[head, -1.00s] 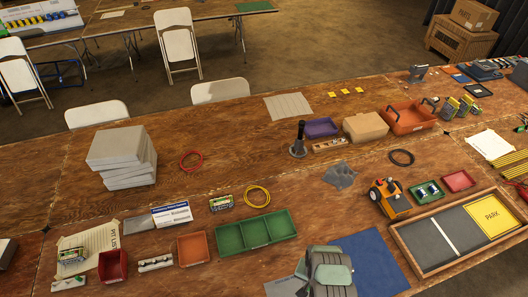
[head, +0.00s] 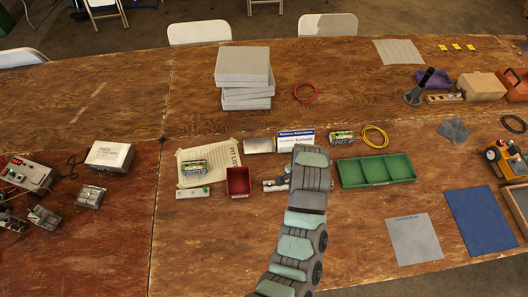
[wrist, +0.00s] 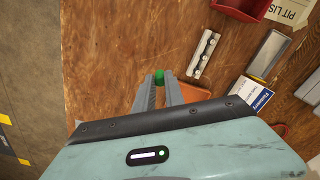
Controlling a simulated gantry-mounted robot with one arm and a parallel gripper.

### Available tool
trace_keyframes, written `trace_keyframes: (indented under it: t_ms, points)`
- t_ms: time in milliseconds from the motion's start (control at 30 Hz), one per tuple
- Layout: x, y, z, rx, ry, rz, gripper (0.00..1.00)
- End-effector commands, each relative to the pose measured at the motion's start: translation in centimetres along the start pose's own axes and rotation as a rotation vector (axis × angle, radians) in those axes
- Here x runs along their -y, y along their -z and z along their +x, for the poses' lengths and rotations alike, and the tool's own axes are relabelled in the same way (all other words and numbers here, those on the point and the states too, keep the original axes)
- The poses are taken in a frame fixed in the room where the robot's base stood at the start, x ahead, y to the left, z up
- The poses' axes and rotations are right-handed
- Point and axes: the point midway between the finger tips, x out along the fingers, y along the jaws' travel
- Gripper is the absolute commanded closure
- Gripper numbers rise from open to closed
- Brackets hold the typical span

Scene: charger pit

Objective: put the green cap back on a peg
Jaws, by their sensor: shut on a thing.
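The green cap (wrist: 159,77) is pinched between the fingertips of my gripper (wrist: 159,83) in the wrist view. A pale strip with several small pegs (wrist: 204,53) lies on the bench just right of the fingertips, apart from the cap. In the head view part of this peg strip (head: 270,187) shows beside the end of my arm, which covers the rest. The cap and fingertips cannot be made out in the head view. The cap's height above the bench is hard to tell.
An orange tray (wrist: 193,92) lies under my gripper, partly hidden. A red bin (head: 238,182) stands left of the peg strip. A green divided tray (head: 377,172) is to the right. A white-and-blue box (head: 296,139) lies behind. Bare wood lies in front of the red bin.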

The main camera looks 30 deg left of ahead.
Motion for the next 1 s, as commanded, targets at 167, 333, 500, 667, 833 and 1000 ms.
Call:
trace_keyframes:
  t_ms: [167,333,500,667,833,1000]
  points:
    - [9.3,-1.0,3.6,0.003,0.004,0.237,1.0]
    - [17.5,-4.8,6.2,0.006,-0.001,0.437,1.0]
    - [24.4,-10.5,8.1,0.002,-0.001,0.591,1.0]
    - [28.3,-15.2,8.9,0.001,-0.002,0.68,1.0]
    - [31.1,-19.5,9.6,0.0,-0.001,0.74,1.0]
    - [33.2,-24.1,10.4,-0.001,0.0,0.786,1.0]
